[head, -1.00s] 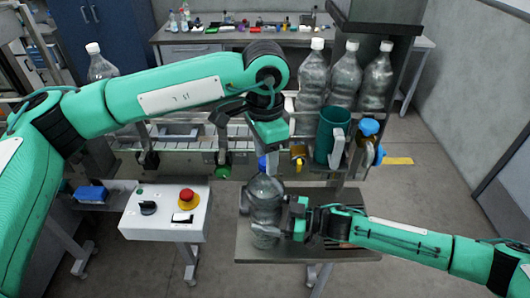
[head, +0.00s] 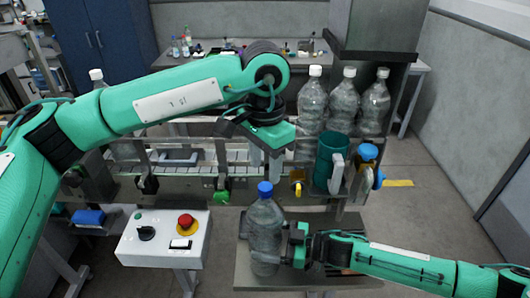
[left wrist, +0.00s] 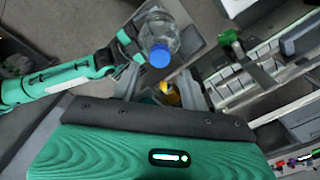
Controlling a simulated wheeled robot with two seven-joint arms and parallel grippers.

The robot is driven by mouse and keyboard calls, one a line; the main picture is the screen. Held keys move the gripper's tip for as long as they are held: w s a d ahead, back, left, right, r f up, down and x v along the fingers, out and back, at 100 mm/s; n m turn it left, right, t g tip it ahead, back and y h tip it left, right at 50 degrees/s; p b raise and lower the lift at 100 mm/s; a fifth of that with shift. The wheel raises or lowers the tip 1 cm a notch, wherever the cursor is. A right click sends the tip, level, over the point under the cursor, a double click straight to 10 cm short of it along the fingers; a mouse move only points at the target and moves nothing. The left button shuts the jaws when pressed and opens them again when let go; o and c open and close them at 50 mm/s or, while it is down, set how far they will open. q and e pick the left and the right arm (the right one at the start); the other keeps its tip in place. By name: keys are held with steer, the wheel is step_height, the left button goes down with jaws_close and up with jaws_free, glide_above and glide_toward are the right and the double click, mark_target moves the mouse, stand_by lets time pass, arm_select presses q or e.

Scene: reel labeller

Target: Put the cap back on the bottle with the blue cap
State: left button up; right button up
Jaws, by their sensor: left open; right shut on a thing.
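A clear bottle (head: 265,225) stands upright on the grey metal table. Its blue cap (head: 265,189) sits on top of the neck; I cannot tell how tightly it is seated. My right gripper (head: 290,248) is shut on the bottle's side, from the right. My left gripper (head: 268,166) is open and empty, above and apart from the cap. In the left wrist view the blue cap (left wrist: 160,55) shows from above, with the bottle (left wrist: 163,28) beyond it and my right gripper (left wrist: 128,42) at its side.
A control box (head: 165,238) with a red button stands left of the table. Behind are the conveyor (head: 185,175), a teal cup (head: 328,160) and several white-capped bottles (head: 343,105). The metal table (head: 310,283) is bare in front of the bottle.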

arm_select(q)
steer(key=n, duration=0.5)
steer(key=shift+r, duration=0.15)
steer(key=n, duration=0.4)
steer(key=shift+r+n, duration=0.2)
steer(key=shift+n, duration=0.1)
steer(key=n, duration=0.4)
steer(key=shift+r+n, duration=0.15)
steer(key=shift+n, duration=0.25)
steer(key=n, duration=0.6)
steer(key=shift+r, duration=0.2)
steer(key=n, duration=0.4)
steer(key=shift+r+n, duration=0.2)
steer(key=shift+n, duration=0.2)
steer(key=n, duration=0.6)
steer(key=shift+r, duration=0.2)
steer(key=n, duration=0.5)
steer(key=shift+r, duration=0.2)
steer(key=n, duration=0.5)
steer(key=shift+r+n, duration=0.2)
steer(key=shift+n, duration=0.2)
